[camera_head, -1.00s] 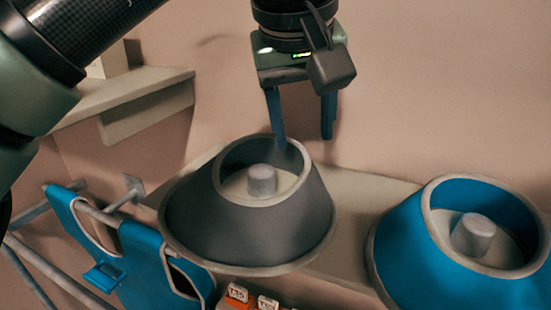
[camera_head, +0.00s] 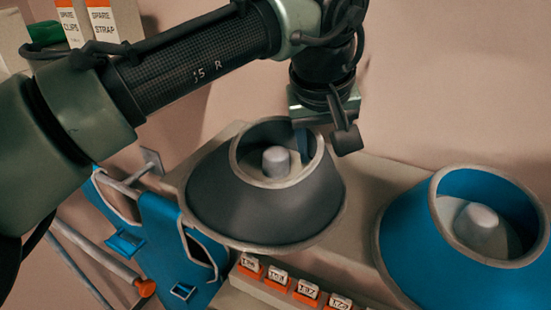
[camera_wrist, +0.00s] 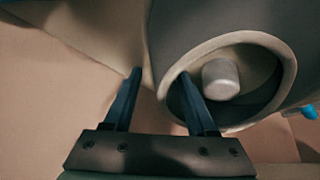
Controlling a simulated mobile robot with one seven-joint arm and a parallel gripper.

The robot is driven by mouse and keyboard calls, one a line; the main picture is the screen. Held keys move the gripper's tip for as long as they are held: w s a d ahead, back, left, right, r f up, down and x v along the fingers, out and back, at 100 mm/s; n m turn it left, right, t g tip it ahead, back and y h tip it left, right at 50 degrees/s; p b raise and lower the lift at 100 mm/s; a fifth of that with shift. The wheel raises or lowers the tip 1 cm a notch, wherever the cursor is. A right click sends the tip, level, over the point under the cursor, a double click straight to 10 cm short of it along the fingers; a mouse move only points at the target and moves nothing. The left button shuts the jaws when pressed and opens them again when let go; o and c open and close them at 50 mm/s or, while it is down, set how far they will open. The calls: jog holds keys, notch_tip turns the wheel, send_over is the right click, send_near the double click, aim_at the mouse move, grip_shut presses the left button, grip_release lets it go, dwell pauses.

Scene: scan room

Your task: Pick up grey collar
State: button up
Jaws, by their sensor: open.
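The grey collar (camera_head: 262,214) is a dark cone with a pale rim, around a grey post (camera_head: 276,161) on a beige shelf in the head view. My gripper (camera_head: 314,138) is over its far right rim. One blue finger shows inside the opening; the other is hidden. In the wrist view, my gripper (camera_wrist: 161,76) is open with the rim of the grey collar (camera_wrist: 195,28) between its fingers. The right finger is inside the opening and the left finger is outside. I cannot tell whether either finger touches the wall.
A blue collar (camera_head: 400,235) stands around its own post on the shelf (camera_head: 375,182) at right. Labelled orange-and-white tags (camera_head: 307,291) line the front. Blue hanging gear (camera_head: 160,225) is at lower left. Labelled boxes (camera_head: 100,22) stand at upper left.

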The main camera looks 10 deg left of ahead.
grip_shut()
jog(key=shift+r, duration=0.1)
dwell(0.3)
